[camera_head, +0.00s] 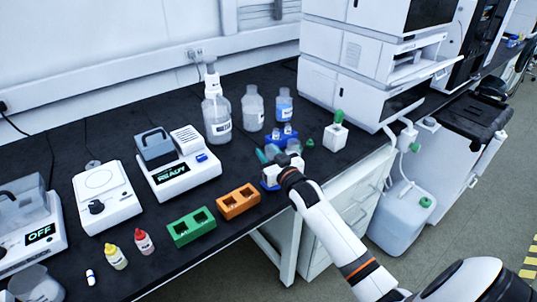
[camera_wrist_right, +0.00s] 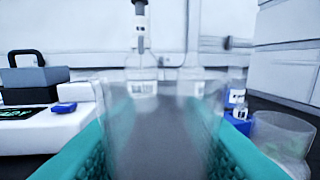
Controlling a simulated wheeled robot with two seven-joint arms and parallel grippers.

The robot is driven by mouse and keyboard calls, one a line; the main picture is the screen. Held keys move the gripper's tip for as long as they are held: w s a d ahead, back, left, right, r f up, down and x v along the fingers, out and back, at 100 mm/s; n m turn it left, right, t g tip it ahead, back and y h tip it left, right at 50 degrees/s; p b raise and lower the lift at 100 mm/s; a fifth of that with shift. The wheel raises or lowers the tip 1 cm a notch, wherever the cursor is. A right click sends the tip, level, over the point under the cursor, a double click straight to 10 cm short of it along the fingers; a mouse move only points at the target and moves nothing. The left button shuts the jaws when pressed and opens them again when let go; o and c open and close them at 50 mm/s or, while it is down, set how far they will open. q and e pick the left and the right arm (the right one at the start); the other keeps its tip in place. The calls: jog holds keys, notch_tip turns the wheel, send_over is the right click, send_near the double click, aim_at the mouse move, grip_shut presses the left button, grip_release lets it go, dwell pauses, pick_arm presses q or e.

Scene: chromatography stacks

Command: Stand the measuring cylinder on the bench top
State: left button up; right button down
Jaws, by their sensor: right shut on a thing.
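My right gripper (camera_head: 269,154) is over the bench, near its front edge. In the wrist view its teal fingers are shut on a clear, blurred vessel (camera_wrist_right: 162,125), which I take for the measuring cylinder. The vessel looks roughly upright, with its open rim at the top. Its base is hidden, so I cannot tell whether it touches the black bench top (camera_head: 240,93). In the head view my gripper and wrist hide most of it. My left gripper is not in view.
A clear beaker (camera_wrist_right: 284,140) stands close on the right in the wrist view.

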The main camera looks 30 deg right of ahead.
jog(key=c, duration=1.3)
grip_release()
jog(key=shift+f, duration=0.15)
jog(key=shift+c, duration=0.2)
jog(key=o, duration=0.4)
jog(key=shift+s, duration=0.2)
jog(key=s, duration=1.1)
jog(key=shift+s+a+r, duration=0.2)
jog(key=shift+s+a, duration=0.1)
jog(key=shift+a, duration=0.15)
jog(key=shift+a+f, duration=0.1)
